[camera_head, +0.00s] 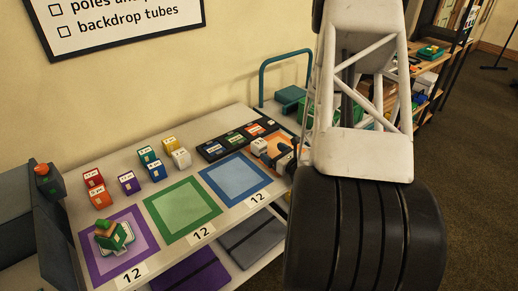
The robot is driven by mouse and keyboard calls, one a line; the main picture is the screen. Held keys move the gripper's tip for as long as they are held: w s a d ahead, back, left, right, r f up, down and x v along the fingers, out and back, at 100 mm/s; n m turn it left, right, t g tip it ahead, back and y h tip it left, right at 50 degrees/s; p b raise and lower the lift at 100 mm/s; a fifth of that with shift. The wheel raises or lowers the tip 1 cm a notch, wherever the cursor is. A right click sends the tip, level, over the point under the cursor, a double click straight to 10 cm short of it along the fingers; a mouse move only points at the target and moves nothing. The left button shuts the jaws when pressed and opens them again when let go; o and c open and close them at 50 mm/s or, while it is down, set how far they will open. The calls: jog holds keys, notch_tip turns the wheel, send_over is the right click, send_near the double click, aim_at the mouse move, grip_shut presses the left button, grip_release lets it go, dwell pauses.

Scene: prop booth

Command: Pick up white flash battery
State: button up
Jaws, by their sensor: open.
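A small white block (181,158), which looks like the white flash battery, stands on the white table at the right end of a group of coloured blocks, just in front of a yellow one (170,144).
Red (93,178), orange, purple, green and blue blocks stand left of the white one. A black tray (237,139) lies behind the blue square (236,181). The green square (183,211) is bare; the purple square (93,261) bears a green item.

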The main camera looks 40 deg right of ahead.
aim_at(263, 145)
jog(key=shift+w, duration=0.1)
jog(key=shift+w+a, duration=0.15)
jog(key=shift+w, duration=1.05)
jog(key=shift+w, duration=0.1)
jog(key=shift+w+a+r, duration=0.1)
jog(key=shift+w+a, duration=0.05)
jog(key=shift+w, duration=1.1)
jog(key=shift+w+a+r, duration=0.1)
jog(key=shift+w+a, duration=0.05)
jog(key=shift+w, duration=1.1)
jog(key=c, duration=1.2)
jog(key=shift+r, duration=0.2)
